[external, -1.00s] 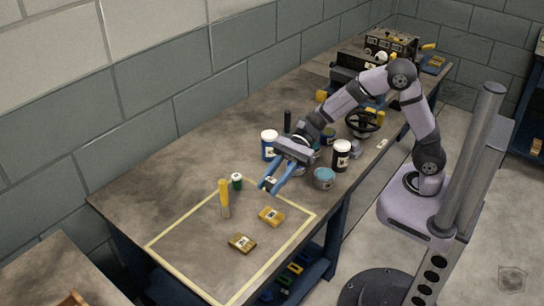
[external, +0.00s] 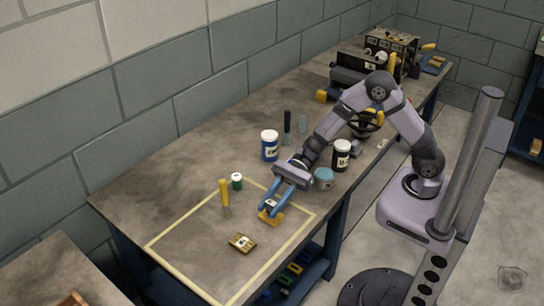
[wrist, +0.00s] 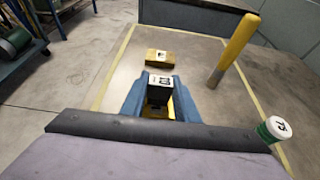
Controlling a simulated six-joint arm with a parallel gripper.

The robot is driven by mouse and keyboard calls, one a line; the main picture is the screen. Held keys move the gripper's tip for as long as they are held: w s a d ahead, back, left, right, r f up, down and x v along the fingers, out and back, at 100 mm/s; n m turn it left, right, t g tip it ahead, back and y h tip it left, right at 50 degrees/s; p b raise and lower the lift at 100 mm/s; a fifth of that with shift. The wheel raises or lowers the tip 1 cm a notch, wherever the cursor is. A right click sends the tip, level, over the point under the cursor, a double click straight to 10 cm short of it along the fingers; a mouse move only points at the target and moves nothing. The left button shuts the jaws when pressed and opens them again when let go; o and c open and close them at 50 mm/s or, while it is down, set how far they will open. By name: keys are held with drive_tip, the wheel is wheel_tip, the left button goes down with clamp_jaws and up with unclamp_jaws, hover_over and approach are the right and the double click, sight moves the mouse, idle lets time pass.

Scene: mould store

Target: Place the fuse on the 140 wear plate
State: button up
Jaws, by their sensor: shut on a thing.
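My gripper (external: 270,208) is shut on a small dark block with a white label, which looks like the fuse (wrist: 159,90). In the wrist view the fuse stands between the blue fingers. A yellow wear plate (external: 268,219) lies directly below it, mostly hidden by the fuse and fingers in the wrist view. I cannot tell whether the fuse touches it. A second yellow wear plate (external: 242,243) with a white label lies nearer the front; it also shows in the wrist view (wrist: 160,57). Neither plate's number is readable.
Both plates lie inside a yellow taped outline (external: 178,233). A yellow-handled tool (external: 224,197) stands upright there, near a green jar with a white lid (external: 237,181). A blue jar (external: 269,146), a dark jar (external: 341,156) and a teal-topped tin (external: 323,178) stand behind.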

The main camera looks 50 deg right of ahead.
drive_tip(key=shift+f, duration=0.25)
drive_tip(key=shift+f, duration=0.15)
drive_tip(key=o, duration=1)
drive_tip(key=shift+d+r, duration=0.1)
drive_tip(key=shift+r, duration=0.15)
drive_tip(key=v, duration=1.1)
drive_tip(key=shift+d+r, duration=0.1)
drive_tip(key=shift+d, duration=0.3)
drive_tip(key=shift+p, duration=0.3)
